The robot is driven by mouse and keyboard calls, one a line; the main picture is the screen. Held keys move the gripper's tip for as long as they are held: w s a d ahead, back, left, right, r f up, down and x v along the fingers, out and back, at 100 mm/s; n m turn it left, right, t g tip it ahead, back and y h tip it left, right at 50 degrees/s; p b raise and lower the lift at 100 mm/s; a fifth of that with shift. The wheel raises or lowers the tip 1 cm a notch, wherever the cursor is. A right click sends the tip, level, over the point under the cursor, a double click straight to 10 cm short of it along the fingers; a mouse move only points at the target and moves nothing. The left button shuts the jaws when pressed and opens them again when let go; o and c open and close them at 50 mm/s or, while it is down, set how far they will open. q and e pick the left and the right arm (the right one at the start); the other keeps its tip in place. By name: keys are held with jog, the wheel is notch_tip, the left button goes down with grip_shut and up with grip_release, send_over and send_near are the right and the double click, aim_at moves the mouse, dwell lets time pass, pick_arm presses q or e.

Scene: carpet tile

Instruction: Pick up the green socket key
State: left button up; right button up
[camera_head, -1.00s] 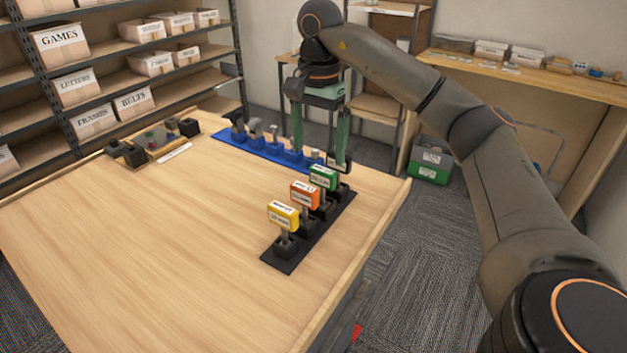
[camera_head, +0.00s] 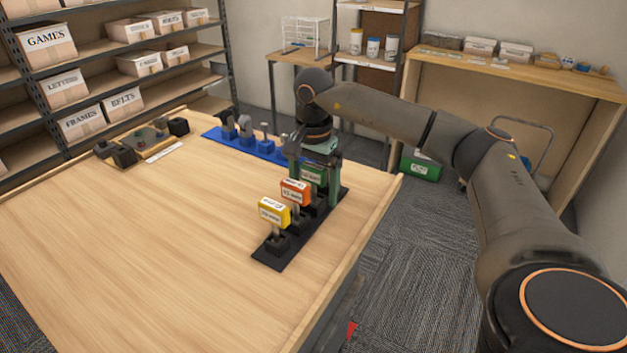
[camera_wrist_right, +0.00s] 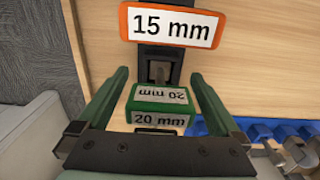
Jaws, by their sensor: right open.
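The green socket key (camera_wrist_right: 160,100) shows in the right wrist view with "20 mm" labels, upright at the far end of the black rack (camera_head: 272,254). In the head view its green head (camera_head: 313,175) is partly hidden by my right gripper (camera_head: 318,192). My right gripper, also in the wrist view (camera_wrist_right: 160,85), is open, with its green fingers on either side of the key's head and gaps on both sides. My left gripper is not in view.
The orange 15 mm key (camera_head: 296,192) stands beside the green one, and the yellow key (camera_head: 274,212) beyond it. A blue rack (camera_head: 246,149) with dark sockets lies behind. The table's left and front are clear.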

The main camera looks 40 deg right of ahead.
grip_shut()
dwell(0.8)
